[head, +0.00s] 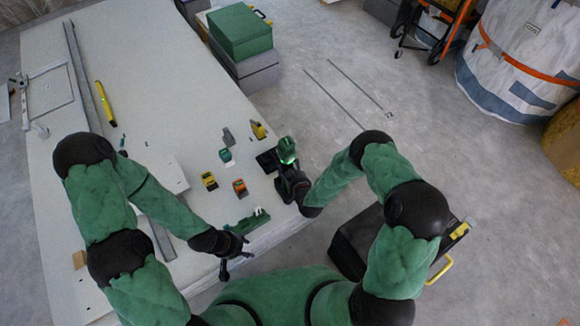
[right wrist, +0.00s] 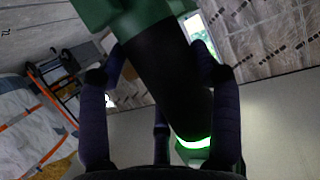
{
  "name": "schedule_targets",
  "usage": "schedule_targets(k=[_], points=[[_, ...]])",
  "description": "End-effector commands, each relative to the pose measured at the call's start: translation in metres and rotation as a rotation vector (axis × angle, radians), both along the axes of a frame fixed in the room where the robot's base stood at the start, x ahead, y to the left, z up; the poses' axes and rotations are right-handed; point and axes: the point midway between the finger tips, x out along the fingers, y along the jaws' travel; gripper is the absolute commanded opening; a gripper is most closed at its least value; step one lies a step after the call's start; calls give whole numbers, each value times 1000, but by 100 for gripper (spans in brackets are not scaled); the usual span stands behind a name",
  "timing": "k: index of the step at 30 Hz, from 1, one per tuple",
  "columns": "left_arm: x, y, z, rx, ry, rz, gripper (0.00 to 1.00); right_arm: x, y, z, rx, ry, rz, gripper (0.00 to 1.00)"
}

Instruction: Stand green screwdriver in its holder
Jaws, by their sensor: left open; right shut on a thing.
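The green screwdriver (head: 287,146) is a green and black power tool with a glowing green light. My right gripper (head: 290,168) is shut on it near the table's right edge. In the right wrist view the tool's black grip (right wrist: 165,75) lies between the fingers, with its green body above and the lit green ring (right wrist: 193,143) below. A black block (head: 267,160) sits just left of the tool; I cannot tell whether it is the holder or whether they touch. My left gripper (head: 235,258) is open and empty by the front edge.
A green rack with white pieces (head: 252,219) lies near the table's front right edge. Several small coloured tools (head: 239,187) stand in the middle right. A yellow tool (head: 104,103) and long metal rails (head: 85,75) lie to the left. Green and grey boxes (head: 240,32) stand at the back.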

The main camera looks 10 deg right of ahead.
Motion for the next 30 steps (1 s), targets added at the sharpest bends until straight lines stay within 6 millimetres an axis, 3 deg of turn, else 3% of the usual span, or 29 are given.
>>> schedule_targets(k=[12,13,15,16,24,25,30], points=[[0,0,0,0,0,0,43,2,-1,1,-1,-6,-1,5],[0,0,0,0,0,0,43,2,-1,1,-1,-6,-1,66],[0,0,0,0,0,0,43,2,0,1,-1,-5,-1,86],[0,0,0,0,0,0,43,2,0,1,-1,-5,-1,91],[0,0,0,0,0,0,43,1,0,0,0,-1,0,91],[0,0,0,0,0,0,43,-2,1,-3,1,6,1,100],[0,0,0,0,0,0,43,-1,0,-2,1,4,1,100]])
